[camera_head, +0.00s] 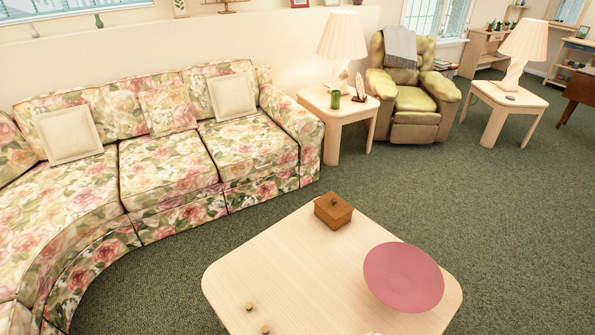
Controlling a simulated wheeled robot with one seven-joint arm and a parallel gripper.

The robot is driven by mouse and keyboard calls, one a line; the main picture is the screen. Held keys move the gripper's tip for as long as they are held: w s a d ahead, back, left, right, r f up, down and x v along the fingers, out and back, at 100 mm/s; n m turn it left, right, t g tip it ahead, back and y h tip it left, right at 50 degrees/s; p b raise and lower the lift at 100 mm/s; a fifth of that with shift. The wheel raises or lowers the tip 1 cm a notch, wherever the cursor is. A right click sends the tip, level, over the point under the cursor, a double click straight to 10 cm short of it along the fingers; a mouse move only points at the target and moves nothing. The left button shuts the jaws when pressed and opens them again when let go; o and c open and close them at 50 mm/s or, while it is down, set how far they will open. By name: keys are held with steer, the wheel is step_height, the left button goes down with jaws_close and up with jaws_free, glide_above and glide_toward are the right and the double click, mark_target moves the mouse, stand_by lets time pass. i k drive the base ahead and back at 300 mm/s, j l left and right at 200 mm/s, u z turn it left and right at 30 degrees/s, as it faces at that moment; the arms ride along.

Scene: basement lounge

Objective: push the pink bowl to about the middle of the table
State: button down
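The pink bowl (403,277) is a wide, round, shallow shape on the light wooden coffee table (290,258) in the head view. It sits on the right part of the tabletop, close to the table's right edge. Bare wood shows to its left, across the middle of the table. The near edge of the table is cut off by the bottom of the picture. My gripper is not in view.
A brown wooden box (333,211) stands at the table's far corner. Two small knobs (249,307) lie at the near left. A floral sofa (170,165) stands beyond the table at left. Green carpet (500,210) is open to the right.

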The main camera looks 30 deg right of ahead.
mark_target(403, 276)
steer(key=l+u, duration=0.8)
steer(key=k+l+u, duration=0.1)
steer(key=l, duration=0.3)
steer(key=k+l, duration=0.2)
steer(key=l, duration=0.2)
steer(key=k+l+u, duration=0.15)
steer(key=l, duration=0.25)
steer(key=k+l, duration=0.15)
steer(key=l, duration=0.25)
steer(key=k+l+u, duration=0.15)
steer(key=l, duration=0.25)
steer(key=k+l, duration=0.2)
steer(key=l, duration=0.2)
steer(key=k+l, duration=0.15)
steer(key=l, duration=0.2)
steer(key=k+l, duration=0.2)
steer(key=l, duration=0.2)
